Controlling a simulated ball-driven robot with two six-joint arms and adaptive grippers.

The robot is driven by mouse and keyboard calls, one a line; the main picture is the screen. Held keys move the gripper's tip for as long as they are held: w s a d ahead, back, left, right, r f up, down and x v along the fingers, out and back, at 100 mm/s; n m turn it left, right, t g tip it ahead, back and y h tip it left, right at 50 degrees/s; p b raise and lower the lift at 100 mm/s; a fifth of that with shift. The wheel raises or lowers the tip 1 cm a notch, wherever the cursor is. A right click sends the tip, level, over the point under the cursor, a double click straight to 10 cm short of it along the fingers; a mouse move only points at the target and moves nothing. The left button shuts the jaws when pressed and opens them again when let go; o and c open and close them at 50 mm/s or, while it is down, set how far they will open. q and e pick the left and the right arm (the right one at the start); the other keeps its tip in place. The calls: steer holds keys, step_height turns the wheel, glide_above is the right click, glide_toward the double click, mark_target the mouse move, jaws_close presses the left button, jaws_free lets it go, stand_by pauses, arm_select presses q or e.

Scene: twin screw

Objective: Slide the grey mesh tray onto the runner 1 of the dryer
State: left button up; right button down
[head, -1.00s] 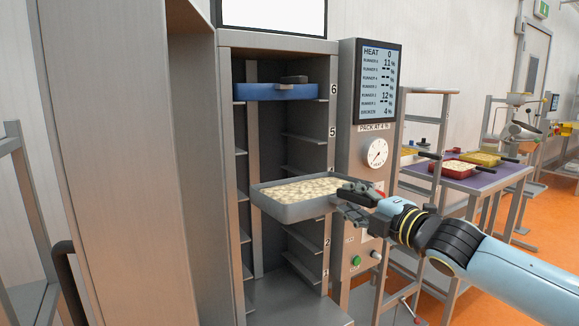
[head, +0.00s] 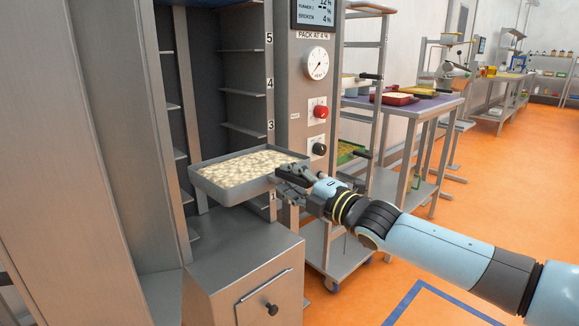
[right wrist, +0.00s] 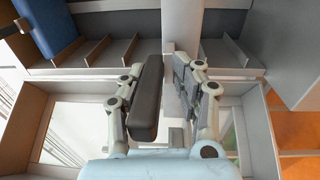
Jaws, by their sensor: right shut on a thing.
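The grey mesh tray (head: 245,172), filled with pale pieces, is held roughly level at the open front of the dryer (head: 275,172). It covers the area of label 2, just above label 1. Runners 3, 4 and 5 show above it. Whether its far edge is inside the opening or touches a runner, I cannot tell. My right gripper (head: 291,180) is shut at the tray's right front corner; its fingers also show in the right wrist view (right wrist: 165,95). The runner 1 ledge is mostly hidden behind the tray. My left gripper is not in view.
A grey cabinet with a black knob (head: 271,309) juts out below the opening. The control panel with a dial (head: 316,63) stands right of it. A purple-topped table (head: 425,105) with a red tray (head: 394,99) is farther right. Orange floor in front is clear.

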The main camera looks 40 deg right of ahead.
step_height(320, 180, down, 18)
steer(key=b, duration=1)
arm_select(q)
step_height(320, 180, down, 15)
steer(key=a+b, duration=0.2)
steer(key=b, duration=0.3)
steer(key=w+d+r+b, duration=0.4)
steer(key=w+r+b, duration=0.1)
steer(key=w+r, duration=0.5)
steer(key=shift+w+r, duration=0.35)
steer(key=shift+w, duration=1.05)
arm_select(e)
steer(key=w+a, duration=0.1)
steer(key=w, duration=2.1)
steer(key=shift+w+a, duration=0.35)
steer(key=shift+w, duration=0.05)
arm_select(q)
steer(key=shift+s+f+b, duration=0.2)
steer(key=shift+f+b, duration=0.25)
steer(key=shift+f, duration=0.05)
arm_select(e)
steer(key=shift+f, duration=0.55)
